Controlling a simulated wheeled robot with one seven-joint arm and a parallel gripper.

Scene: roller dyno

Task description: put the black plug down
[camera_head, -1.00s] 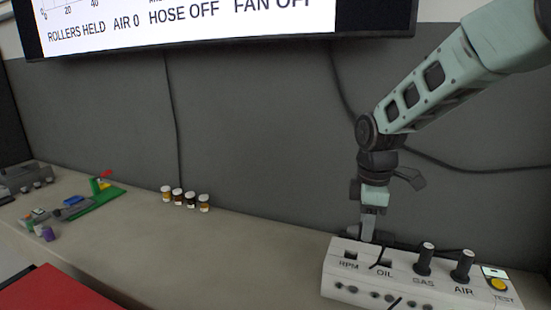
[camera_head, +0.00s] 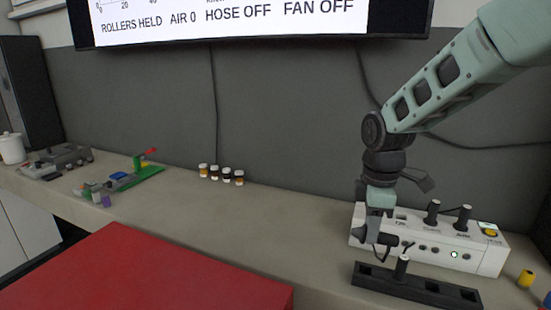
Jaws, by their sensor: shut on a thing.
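My gripper (camera_head: 374,228) points down in front of the left end of the white control box. It is shut on a black plug (camera_head: 383,238), which lies roughly sideways in the jaws, partly hidden by the fingers. A thin dark cable hangs close by it. Below and to the right is a long black holder (camera_head: 445,293) with recesses in its top. A black upright piece with a grey top (camera_head: 402,266) stands at the holder. The held plug appears above the holder's left part; I cannot tell the gap.
The white control box (camera_head: 490,257) has black levers, a yellow button and a lit green lamp. A yellow object (camera_head: 525,279) stands at the right. Small jars (camera_head: 222,174) are by the wall. A red surface (camera_head: 150,275) is front left. The middle bench (camera_head: 290,225) is clear.

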